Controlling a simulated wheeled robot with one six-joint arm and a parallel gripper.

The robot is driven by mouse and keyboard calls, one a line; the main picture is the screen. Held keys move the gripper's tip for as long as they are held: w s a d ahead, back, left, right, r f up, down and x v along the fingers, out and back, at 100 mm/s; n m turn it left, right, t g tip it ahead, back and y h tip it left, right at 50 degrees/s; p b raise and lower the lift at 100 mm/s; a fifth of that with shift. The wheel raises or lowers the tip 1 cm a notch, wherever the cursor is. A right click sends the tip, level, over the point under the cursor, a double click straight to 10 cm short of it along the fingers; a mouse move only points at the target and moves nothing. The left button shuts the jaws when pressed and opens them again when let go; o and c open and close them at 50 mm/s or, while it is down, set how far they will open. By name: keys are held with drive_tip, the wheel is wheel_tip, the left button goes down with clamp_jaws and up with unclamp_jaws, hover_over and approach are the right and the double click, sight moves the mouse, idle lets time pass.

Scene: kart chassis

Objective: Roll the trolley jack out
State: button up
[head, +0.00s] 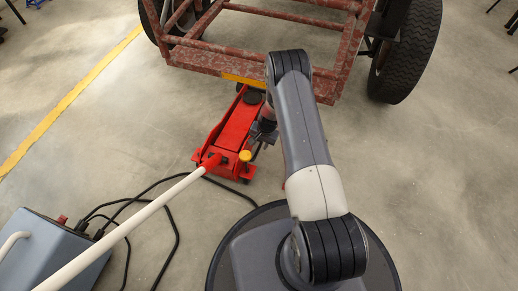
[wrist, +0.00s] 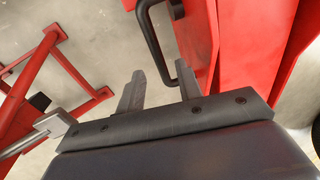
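The red trolley jack (head: 232,128) stands on the floor, with its front saddle end at the kart chassis (head: 200,56). Its long white handle (head: 125,228) slopes to the lower left. My gripper (head: 262,142) is low beside the jack's right side, partly hidden by my arm. In the wrist view my gripper (wrist: 160,70) has its two fingers apart, with nothing clamped. A black U-shaped side handle (wrist: 150,40) on the red jack body (wrist: 198,42) lies at the fingertips, partly behind the right finger. I cannot tell whether they touch.
A blue-grey box (head: 45,250) with black cables (head: 172,225) stands at the lower left, with cables running towards the jack. Kart tyres (head: 408,52) stand at the back. A yellow floor line (head: 65,103) runs on the left. Floor at the right is clear.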

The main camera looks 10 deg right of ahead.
sight(259, 148)
drive_tip(key=shift+w+a+f+b, duration=0.15)
drive_tip(key=shift+f+b, duration=0.1)
drive_tip(key=shift+f, duration=0.6)
drive_tip(key=shift+w+a+f+b, duration=0.15)
drive_tip(key=shift+f+b, duration=0.1)
drive_tip(key=shift+f, duration=0.6)
drive_tip(key=shift+s, duration=0.1)
clamp_jaws()
